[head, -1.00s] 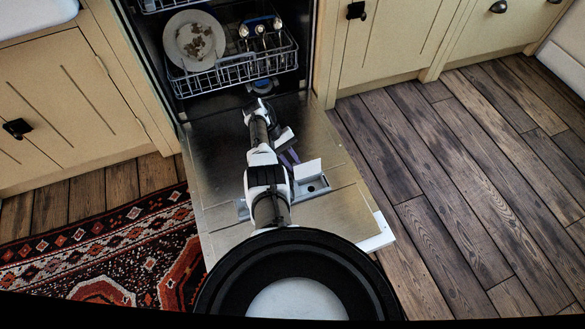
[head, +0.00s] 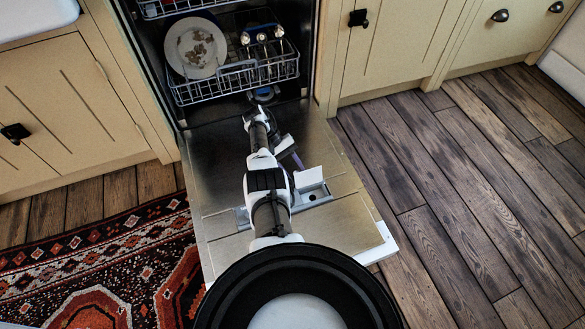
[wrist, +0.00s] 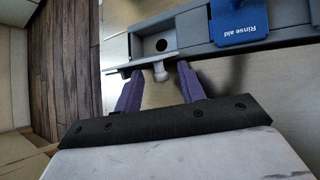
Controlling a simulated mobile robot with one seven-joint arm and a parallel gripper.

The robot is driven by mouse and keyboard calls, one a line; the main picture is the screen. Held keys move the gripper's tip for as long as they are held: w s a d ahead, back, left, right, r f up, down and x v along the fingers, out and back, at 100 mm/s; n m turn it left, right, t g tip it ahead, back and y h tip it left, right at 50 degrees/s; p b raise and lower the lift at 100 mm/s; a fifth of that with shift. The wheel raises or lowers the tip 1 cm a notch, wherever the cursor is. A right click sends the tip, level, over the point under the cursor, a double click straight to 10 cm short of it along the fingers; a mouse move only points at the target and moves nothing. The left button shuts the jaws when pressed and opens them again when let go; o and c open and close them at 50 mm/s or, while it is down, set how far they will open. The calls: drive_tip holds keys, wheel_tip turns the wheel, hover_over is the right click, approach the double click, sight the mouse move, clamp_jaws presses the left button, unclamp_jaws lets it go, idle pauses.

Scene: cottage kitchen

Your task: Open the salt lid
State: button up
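The salt lid (head: 308,176) is a pale flap on the dispenser panel of the lowered dishwasher door, standing tilted up from its compartment. In the wrist view the lid (wrist: 118,71) shows nearly edge-on, with a pale knob-like tab (wrist: 160,71) on it. The grey compartment (wrist: 185,48) behind it is uncovered and shows a dark round hole (wrist: 161,45). My gripper (wrist: 157,78) has two purple fingers spread apart on either side of the tab, with nothing visibly clamped. In the head view my gripper (head: 298,162) is just left of the lid, partly hidden by my arm.
A blue lid marked "Rinse aid" (wrist: 238,20) sits beside the salt compartment. The dishwasher door (head: 225,190) lies open. The lower rack (head: 235,80) holds a dirty plate (head: 197,47). Cabinets flank the dishwasher. Wooden floor (head: 450,200) is clear at right; a patterned rug (head: 110,250) lies at left.

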drive_tip(key=b+v, duration=0.6)
drive_tip(key=v, duration=0.6)
idle(0.5)
